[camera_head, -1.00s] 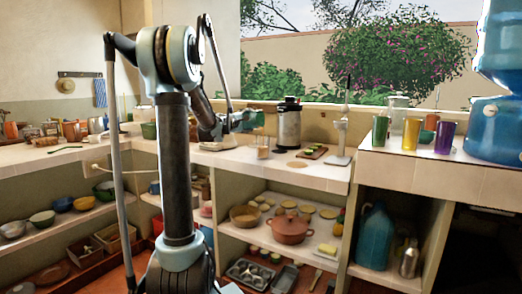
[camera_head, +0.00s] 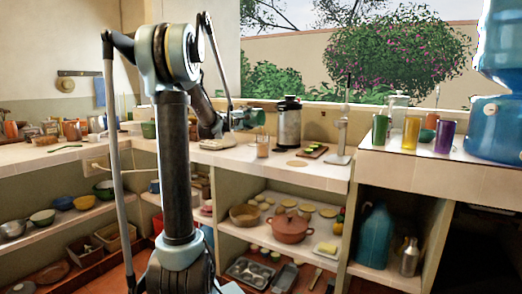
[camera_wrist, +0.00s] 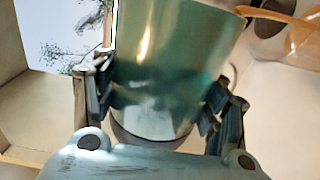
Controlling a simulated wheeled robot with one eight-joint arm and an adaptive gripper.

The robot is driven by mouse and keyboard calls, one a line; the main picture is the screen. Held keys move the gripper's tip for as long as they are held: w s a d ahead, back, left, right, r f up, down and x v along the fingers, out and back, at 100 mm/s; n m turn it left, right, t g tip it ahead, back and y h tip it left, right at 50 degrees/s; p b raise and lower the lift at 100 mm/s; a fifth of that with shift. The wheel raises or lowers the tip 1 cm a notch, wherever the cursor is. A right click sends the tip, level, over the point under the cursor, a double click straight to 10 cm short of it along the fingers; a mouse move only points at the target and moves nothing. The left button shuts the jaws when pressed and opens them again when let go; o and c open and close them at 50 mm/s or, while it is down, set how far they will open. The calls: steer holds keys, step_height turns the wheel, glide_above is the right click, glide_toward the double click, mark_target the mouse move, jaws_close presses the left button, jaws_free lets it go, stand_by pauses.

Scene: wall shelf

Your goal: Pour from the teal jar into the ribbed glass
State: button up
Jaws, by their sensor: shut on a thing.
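My gripper (camera_wrist: 160,105) is shut on the teal jar (camera_wrist: 165,60), its fingers on either side of the shiny body in the wrist view. In the head view the teal jar (camera_head: 249,117) is tilted well over, its mouth end to the right, above the counter. The ribbed glass (camera_head: 262,147) stands upright on the counter just below and right of it. In the wrist view the glass (camera_wrist: 303,40) shows partly at the upper right, with an orange tint. An orange band (camera_wrist: 270,14) runs from the jar's rim toward it, apparently liquid.
A dark-lidded steel canister (camera_head: 289,125) stands close behind and right of the glass. A board with green items (camera_head: 312,151) and a tall stand (camera_head: 340,145) are further right. Coloured glasses (camera_head: 412,132) stand on the raised counter. Shelves below hold a red pot (camera_head: 289,230).

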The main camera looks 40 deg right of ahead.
steer(key=shift+s+d+r+m, duration=0.1)
steer(key=shift+s+r+m, duration=0.15)
steer(key=shift+m, duration=0.35)
stand_by(0.3)
steer(key=w+f+n, duration=0.1)
steer(key=n, duration=0.1)
steer(key=f+n, duration=0.1)
steer(key=shift+w+a+f+n, duration=0.15)
steer(key=shift+w+a+n, duration=0.2)
steer(key=shift+n, duration=0.05)
steer(key=shift+w+a+f+n, duration=0.15)
steer(key=shift+w+f+n, duration=0.2)
steer(key=shift+n, duration=0.05)
steer(key=f+n+b, duration=0.1)
steer(key=f+n, duration=0.1)
steer(key=n, duration=0.1)
steer(key=w+f+n+b, duration=0.1)
steer(key=f+n+b, duration=0.1)
steer(key=f+n, duration=0.1)
steer(key=w+f+n+b, duration=0.1)
steer(key=f+n+b, duration=0.1)
steer(key=n, duration=0.2)
steer(key=shift+a+f, duration=0.25)
steer(key=shift+a, duration=0.15)
steer(key=shift+w+a+f+n+b, duration=0.2)
steer(key=shift+f+n+b, duration=0.25)
steer(key=shift+n, duration=0.55)
steer(key=shift+w+a+f+n+b, duration=0.1)
steer(key=shift+w+f+n+b, duration=0.25)
steer(key=shift+n, duration=0.65)
